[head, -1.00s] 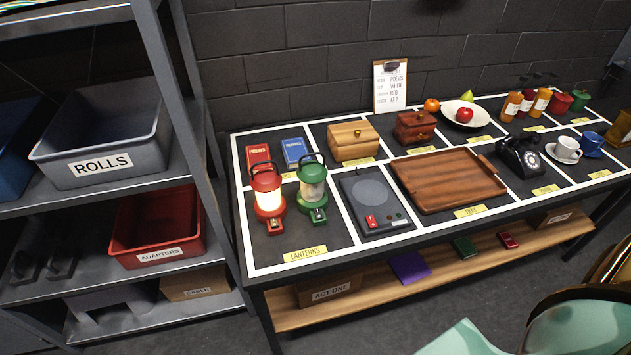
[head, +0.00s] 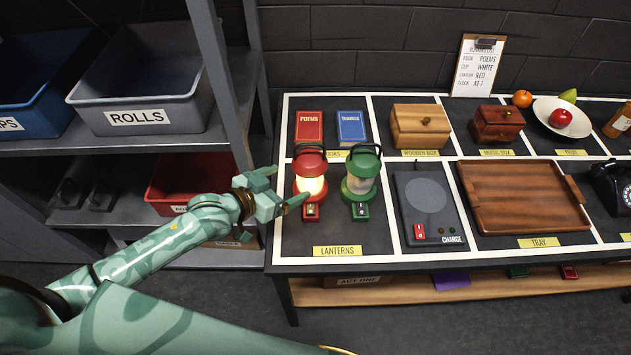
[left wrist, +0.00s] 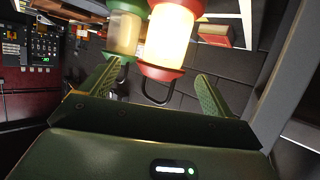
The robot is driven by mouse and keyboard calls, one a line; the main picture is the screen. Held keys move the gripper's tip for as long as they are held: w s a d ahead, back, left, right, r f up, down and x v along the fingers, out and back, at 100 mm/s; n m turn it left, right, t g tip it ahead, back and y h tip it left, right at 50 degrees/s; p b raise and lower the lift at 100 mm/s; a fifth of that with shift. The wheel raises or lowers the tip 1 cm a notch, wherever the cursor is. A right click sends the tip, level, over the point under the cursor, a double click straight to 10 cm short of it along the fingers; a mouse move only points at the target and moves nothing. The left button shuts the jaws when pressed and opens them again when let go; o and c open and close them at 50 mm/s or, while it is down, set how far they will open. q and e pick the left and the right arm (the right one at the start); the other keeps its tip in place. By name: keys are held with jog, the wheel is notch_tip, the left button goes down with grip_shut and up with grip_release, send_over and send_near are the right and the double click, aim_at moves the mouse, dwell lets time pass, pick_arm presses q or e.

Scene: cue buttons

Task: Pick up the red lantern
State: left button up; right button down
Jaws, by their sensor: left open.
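The red lantern (head: 310,175) stands upright and lit on the table, above the yellow LANTERNS label. My left gripper (head: 287,188) is open and empty, just left of the red lantern, with its fingers pointing toward it. In the left wrist view the glowing red lantern (left wrist: 170,38) appears upside down beyond the spread fingers of my left gripper (left wrist: 155,92). Whether a finger touches it I cannot tell. A green lantern (head: 360,175) stands close to its right, and it also shows in the left wrist view (left wrist: 124,32). My right gripper is not in view.
A red POEMS book (head: 309,127) and a blue book (head: 351,127) lie behind the lanterns. A charging pad (head: 424,205) is to the right. A shelf post (head: 222,80) stands left of the table. A clipboard (head: 477,65) lists the lantern as red. Bare table lies before the lanterns.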

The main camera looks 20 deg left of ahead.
aim_at(310, 170)
pick_arm(q)
jog(key=b+x, duration=0.1)
jog(key=x, duration=0.2)
jog(key=b+x, duration=0.1)
jog(key=x, duration=0.2)
jog(key=a+b+x, duration=0.1)
jog(key=x, duration=0.3)
jog(key=shift+w+d+f, duration=0.1)
jog(key=shift+w+f, duration=0.15)
jog(key=shift+f, duration=0.15)
jog(key=shift+s+r, duration=0.1)
jog(key=c, duration=1.5)
jog(key=shift+r, duration=0.1)
